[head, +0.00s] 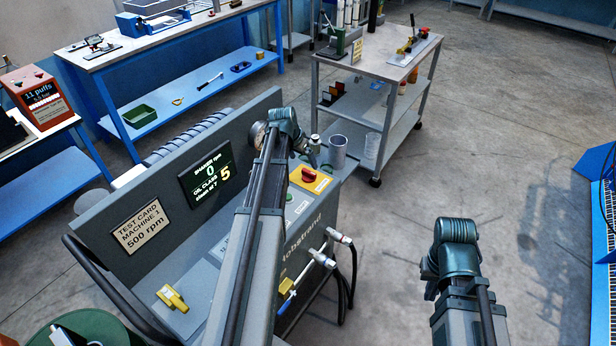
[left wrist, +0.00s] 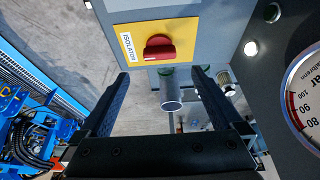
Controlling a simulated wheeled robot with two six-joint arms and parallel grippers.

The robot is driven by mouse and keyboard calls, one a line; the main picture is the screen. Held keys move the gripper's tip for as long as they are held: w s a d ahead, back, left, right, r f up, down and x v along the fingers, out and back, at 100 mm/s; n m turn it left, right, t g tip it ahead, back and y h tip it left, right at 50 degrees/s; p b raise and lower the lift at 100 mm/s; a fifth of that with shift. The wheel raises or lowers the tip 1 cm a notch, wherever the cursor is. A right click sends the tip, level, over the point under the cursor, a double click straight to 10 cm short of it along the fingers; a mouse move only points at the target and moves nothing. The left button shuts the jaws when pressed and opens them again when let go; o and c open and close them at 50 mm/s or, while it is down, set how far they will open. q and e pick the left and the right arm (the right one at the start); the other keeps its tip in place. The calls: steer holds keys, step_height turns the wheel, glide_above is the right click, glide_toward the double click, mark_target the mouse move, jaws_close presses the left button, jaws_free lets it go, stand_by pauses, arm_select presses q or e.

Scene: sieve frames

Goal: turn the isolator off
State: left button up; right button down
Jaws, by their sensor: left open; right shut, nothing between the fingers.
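The isolator is a red rotary knob (head: 309,175) on a yellow plate (head: 322,186) on the grey machine's sloped panel. In the left wrist view the red knob (left wrist: 160,47) sits on its yellow plate (left wrist: 185,27) marked ISOLATOR. My left gripper (left wrist: 162,76) is open and empty; in the picture the knob appears just above the gap between its fingertips. I see no contact. In the head view the left gripper's fingers are hard to make out beyond the wrist. My right arm is at the lower right, but its gripper fingers are hidden.
The machine's display (head: 207,174) reads 0 rpm and oil class 5. A metal cup (head: 338,150) stands at the panel's far end, and a gauge (left wrist: 306,95) is at the right of the wrist view. Hose fittings (head: 330,245) stick out in front.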

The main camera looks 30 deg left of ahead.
mark_target(309, 172)
arm_select(q)
steer(key=b+x, duration=0.6)
steer(key=x, duration=0.2)
steer(key=shift+w+f+b, duration=0.1)
steer(key=shift+f+b, duration=0.2)
steer(key=shift+b, duration=0.1)
steer(key=shift+r, duration=0.1)
